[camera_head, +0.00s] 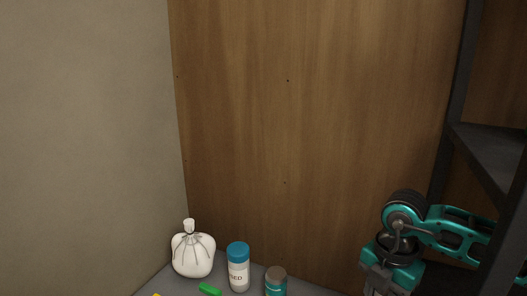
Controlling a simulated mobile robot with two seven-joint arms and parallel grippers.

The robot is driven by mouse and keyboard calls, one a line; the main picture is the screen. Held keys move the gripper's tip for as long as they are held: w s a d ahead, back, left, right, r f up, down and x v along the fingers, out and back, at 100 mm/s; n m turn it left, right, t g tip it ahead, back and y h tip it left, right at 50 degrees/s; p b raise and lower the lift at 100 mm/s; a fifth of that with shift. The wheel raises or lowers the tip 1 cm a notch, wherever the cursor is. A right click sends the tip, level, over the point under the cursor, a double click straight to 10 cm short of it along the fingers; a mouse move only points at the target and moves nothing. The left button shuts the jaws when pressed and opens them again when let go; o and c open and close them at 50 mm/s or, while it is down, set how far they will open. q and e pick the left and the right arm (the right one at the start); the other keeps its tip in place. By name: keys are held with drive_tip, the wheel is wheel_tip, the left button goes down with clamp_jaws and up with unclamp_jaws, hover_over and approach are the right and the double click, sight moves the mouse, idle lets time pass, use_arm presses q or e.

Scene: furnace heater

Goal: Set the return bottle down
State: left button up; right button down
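A white bottle (239,275) with a blue cap stands upright near the bottom of the head view. Its label is partly readable and ends in "SED"; I cannot tell whether it is the return bottle. A short teal jar (276,286) with a brown lid stands just to its right, its base cut off. My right gripper (384,286) comes in from the right at the bottom edge, apart from the bottle and jar. Its fingertips are out of frame, so its opening and anything in it are hidden. My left gripper is not in view.
A tied white sack (193,252) stands left of the bottle on a grey surface (160,284). A small green object (210,289) lies between them in front. A wooden panel (300,120) rises behind, with a dark shelf frame (490,150) at the right.

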drive_tip(key=n, duration=0.6)
drive_tip(key=shift+s+a+r, duration=0.2)
drive_tip(key=shift+s+r, duration=0.05)
drive_tip(key=shift+r, duration=0.05)
drive_tip(key=n, duration=0.5)
drive_tip(key=shift+s+a+r+n, duration=0.2)
drive_tip(key=shift+n, duration=0.1)
drive_tip(key=n, duration=0.5)
drive_tip(key=shift+s+a+r+n, duration=0.15)
drive_tip(key=shift+s+r+n, duration=0.1)
drive_tip(key=shift+n, duration=0.15)
drive_tip(key=n, duration=0.5)
drive_tip(key=shift+s+a+r+n, duration=0.15)
drive_tip(key=shift+s+n, duration=0.1)
drive_tip(key=shift+n, duration=0.05)
drive_tip(key=n, duration=0.7)
drive_tip(key=s+r+n, duration=0.1)
drive_tip(key=n, duration=0.7)
drive_tip(key=s+a+n, duration=0.1)
drive_tip(key=n, duration=0.7)
drive_tip(key=shift+a+r, duration=0.1)
drive_tip(key=shift+r, duration=0.25)
